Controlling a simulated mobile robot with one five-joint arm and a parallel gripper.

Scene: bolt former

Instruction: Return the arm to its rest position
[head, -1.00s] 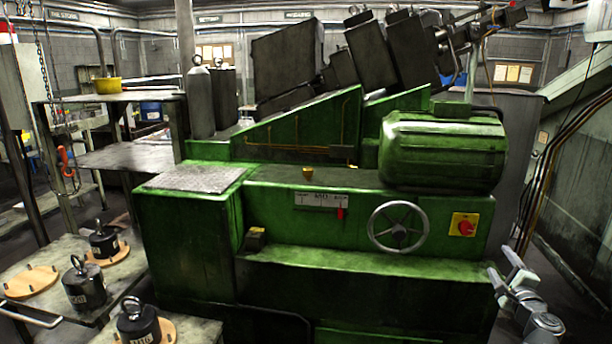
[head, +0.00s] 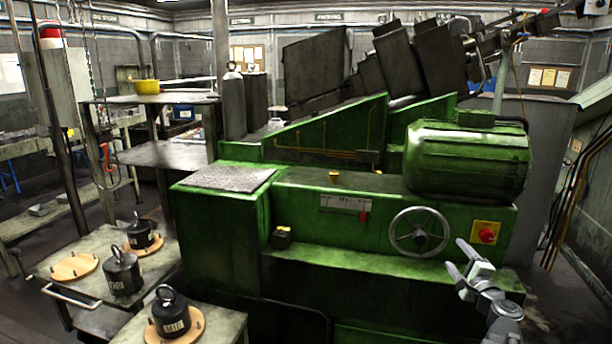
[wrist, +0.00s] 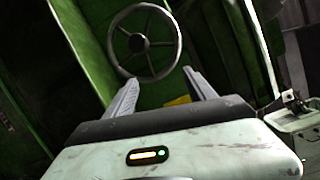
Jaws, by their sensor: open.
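My gripper (head: 459,257) is at the lower right of the head view, in front of the green machine (head: 390,265) and below its handwheel (head: 419,232). Its two fingers are apart with nothing between them. In the wrist view my gripper (wrist: 160,92) has both fingers spread, with the handwheel (wrist: 145,42) beyond the fingertips. A piece of the yellow switch plate (wrist: 178,101) shows by the right finger.
A red switch on a yellow plate (head: 486,233) is right of the handwheel. Black weights with rings (head: 122,273) stand on carts (head: 85,253) at the lower left. A green motor (head: 467,160) sits on the machine. Some floor shows at right.

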